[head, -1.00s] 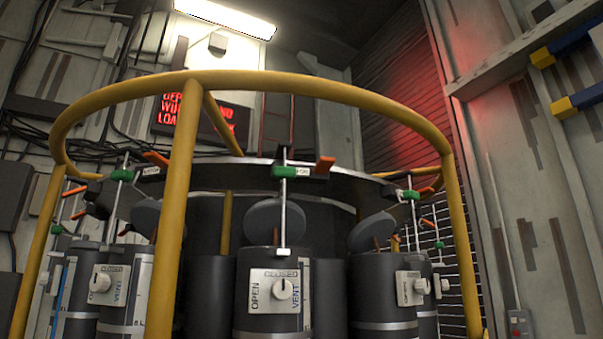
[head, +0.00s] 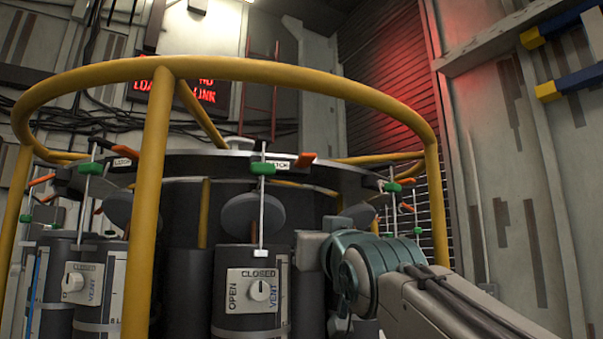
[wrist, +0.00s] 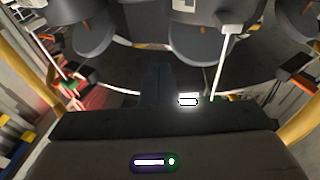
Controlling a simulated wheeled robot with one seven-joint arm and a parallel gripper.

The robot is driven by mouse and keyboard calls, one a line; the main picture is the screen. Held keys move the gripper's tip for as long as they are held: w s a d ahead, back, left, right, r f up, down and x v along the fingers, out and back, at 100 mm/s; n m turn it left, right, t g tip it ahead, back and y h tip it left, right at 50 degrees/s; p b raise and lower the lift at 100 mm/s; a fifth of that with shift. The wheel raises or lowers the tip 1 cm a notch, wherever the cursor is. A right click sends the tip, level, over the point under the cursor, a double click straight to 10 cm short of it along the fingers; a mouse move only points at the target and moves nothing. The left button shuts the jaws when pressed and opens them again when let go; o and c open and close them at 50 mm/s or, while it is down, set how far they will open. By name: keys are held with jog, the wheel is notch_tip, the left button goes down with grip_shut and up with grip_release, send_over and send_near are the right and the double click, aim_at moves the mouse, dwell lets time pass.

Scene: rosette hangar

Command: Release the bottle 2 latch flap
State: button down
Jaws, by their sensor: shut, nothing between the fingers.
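A ring of grey bottles stands inside a yellow cage; no number is legible, so I cannot tell which is bottle 2. The nearest bottle (head: 252,290) has a plate with a knob, marked OPEN, CLOSED and VENT. Above it, a green clip (head: 262,168) carries a thin rod with a white end block (head: 260,253) at the bottle's top. An orange lever (head: 305,160) sits beside a small label on the dark rim. In the wrist view my gripper (wrist: 158,80) is a dark shut shape, apart from a rod (wrist: 218,65) to its right. In the head view its fingers are hidden.
The yellow top rail (head: 240,68) and an upright post (head: 150,210) stand in front of the bottles. Round grey discs (head: 253,214) stand tilted behind the bottle tops. A red-lit shutter (head: 385,80) and a panelled wall lie beyond on the right.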

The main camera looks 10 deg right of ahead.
jog(key=s+r+t+p, duration=0.1)
jog(key=s+r+t, duration=0.3)
jog(key=r, duration=1.1)
jog(key=shift+s+d, duration=0.2)
jog(key=shift+s, duration=0.45)
notch_tip(320, 180, up, 6)
jog(key=p, duration=0.8)
send_over(305, 161)
jog(key=s, duration=0.3)
jog(key=f, duration=0.1)
jog(key=f+b, duration=0.1)
jog(key=f, duration=0.2)
jog(key=shift+s+d+f+b, duration=0.25)
jog(key=shift+s+d+b, duration=0.05)
jog(key=shift+s+d, duration=0.1)
jog(key=shift+a+f+t+b, duration=0.1)
jog(key=shift+f+t+b, duration=0.05)
jog(key=shift+t+b, duration=0.15)
